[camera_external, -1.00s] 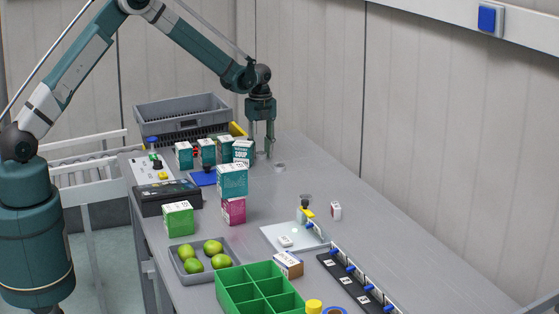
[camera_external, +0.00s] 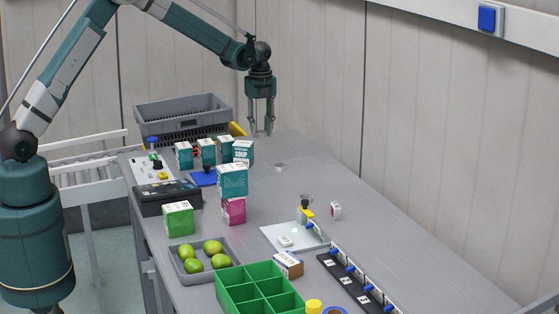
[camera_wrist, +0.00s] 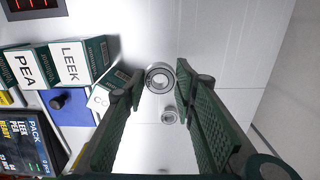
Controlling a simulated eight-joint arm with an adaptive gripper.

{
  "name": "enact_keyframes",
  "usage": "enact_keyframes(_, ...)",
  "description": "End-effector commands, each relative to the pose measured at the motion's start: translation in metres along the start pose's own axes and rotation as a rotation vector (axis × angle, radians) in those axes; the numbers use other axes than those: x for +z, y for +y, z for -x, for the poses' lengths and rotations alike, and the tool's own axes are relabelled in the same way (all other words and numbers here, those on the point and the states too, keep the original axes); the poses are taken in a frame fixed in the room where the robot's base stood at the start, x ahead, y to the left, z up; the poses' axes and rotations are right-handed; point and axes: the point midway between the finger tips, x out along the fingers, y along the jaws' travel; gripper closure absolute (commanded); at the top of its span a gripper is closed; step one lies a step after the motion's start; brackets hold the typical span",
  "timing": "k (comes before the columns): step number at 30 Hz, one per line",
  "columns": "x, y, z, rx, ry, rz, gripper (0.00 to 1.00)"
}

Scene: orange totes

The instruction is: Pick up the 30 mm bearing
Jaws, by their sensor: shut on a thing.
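My gripper (camera_external: 262,132) is raised above the far part of the grey table. In the wrist view, its two green fingers (camera_wrist: 160,80) are closed on a shiny metal ring-shaped bearing (camera_wrist: 159,76), held between the fingertips with its round face towards the camera. In the external view the held bearing is too small to make out clearly. A second, similar ring (camera_wrist: 168,116) lies on the table below; it also shows in the external view (camera_external: 279,167), right of and below the gripper. No size marking can be read on either ring.
Soup boxes (camera_external: 243,152) stand left of the gripper, with a blue mat (camera_external: 203,178) in front. A grey crate (camera_external: 183,118) stands behind. The right of the table near the gripper is clear.

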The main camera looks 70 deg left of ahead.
Motion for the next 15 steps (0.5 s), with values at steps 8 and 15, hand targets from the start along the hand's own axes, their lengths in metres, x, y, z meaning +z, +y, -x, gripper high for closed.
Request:
enact_keyframes(8,-0.0001,0.0003,0.0141,0.000,0.000,0.000,0.85)
enact_keyframes(15,-0.0001,0.0003,0.0141,0.000,0.000,0.000,0.85)
